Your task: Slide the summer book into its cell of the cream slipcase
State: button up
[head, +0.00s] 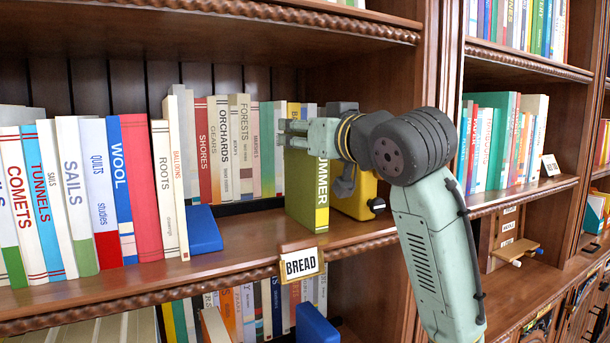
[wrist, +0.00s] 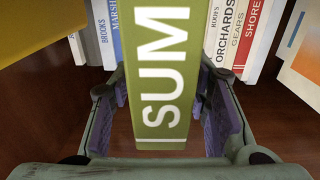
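The summer book (head: 308,200) is green with a paler spine and stands upright on the shelf. In the wrist view its spine (wrist: 160,75) shows "SUM" between my fingers. My gripper (head: 291,133) is at the book's upper part in the head view. In the wrist view my gripper (wrist: 161,100) is open, with one purple-padded finger on each side of the book. Gaps show between the pads and the lower spine; contact higher up is hard to tell. My gripper and wrist hide part of the book's top. I cannot make out the cream slipcase in either view.
A yellow object (head: 362,198) stands just right of the book. Rows of books stand behind and left. A BREAD label (head: 301,264) is on the shelf's front edge. A wooden upright borders the right.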

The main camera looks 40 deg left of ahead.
grip_shut()
dwell(0.3)
dwell(0.6)
